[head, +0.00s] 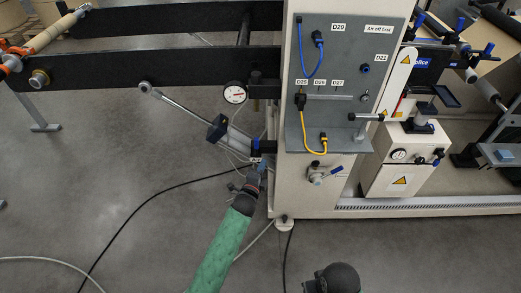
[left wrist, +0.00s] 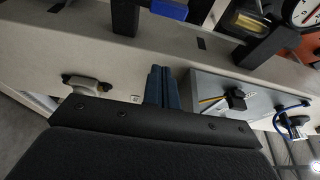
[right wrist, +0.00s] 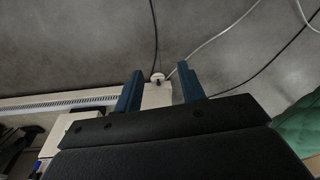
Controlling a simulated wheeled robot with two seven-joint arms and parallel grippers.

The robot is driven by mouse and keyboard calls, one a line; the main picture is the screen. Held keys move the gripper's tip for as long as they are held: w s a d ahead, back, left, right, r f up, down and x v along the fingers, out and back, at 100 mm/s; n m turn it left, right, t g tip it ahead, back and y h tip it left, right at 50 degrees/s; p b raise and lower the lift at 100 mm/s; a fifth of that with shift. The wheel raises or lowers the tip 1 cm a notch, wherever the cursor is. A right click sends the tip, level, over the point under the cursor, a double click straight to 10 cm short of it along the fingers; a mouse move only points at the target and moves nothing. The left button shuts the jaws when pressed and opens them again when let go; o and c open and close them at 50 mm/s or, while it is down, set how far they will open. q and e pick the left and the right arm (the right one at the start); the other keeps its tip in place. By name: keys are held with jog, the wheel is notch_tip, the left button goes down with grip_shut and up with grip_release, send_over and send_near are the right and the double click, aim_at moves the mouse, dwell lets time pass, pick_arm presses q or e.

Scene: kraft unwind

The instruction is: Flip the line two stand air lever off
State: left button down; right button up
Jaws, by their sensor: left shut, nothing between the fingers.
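A small metal air valve (head: 316,174) sits low on the front of the cream machine stand. Its blue lever (head: 337,170) sticks out to the right, tilted slightly up. My left gripper (head: 262,165) is left of the valve, apart from it, near the stand's left edge. In the left wrist view its blue fingers (left wrist: 162,88) are together and empty. A grey fitting (left wrist: 88,85) left of them may be the valve; no blue lever shows on it. My right gripper (right wrist: 159,85) is open and empty, with floor and the stand's foot beyond.
A grey panel (head: 345,85) with blue and yellow cables and an "Air off first" label is above the valve. A pressure gauge (head: 235,93) and a cylinder (head: 216,130) are up and left of my left gripper. Cables cross the floor.

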aim_at(257, 147)
dwell(0.4)
pick_arm(q)
jog(key=p+x, duration=0.3)
jog(key=x, duration=0.7)
jog(key=a+p, duration=0.1)
jog(key=a, duration=0.3)
pick_arm(e)
notch_tip(257, 147, down, 18)
jog(key=shift+d, duration=0.3)
jog(key=shift+w+f, duration=0.1)
pick_arm(q)
jog(key=shift+a, duration=0.1)
